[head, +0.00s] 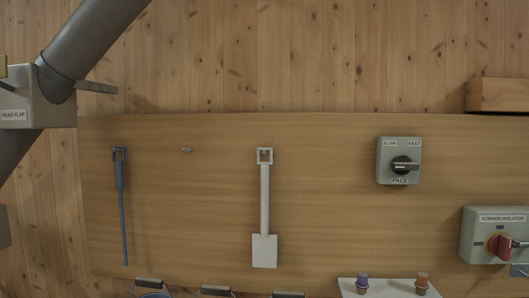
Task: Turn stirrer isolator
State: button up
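The stirrer isolator (480,246) is a grey-green box at the right edge of the head view, with its name on a white label on top. Its red rotary handle (501,246) sits on a yellow plate on the box front. A small grey metallic piece lies against the handle's right side at the picture's edge; I cannot tell what it is. The right part of the box is cut off by the frame. My gripper is not recognisable in this view.
A pace switch (399,161) with a black knob is on the wooden panel (330,200), left of and above the isolator. A white spade-like tool (264,215) and a blue tool (122,200) hang further left. A head flap box (40,97) is far left. A white shelf (390,287) holds small capped items.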

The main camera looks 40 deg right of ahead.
aim_at(501, 242)
jog(key=z, duration=2.95)
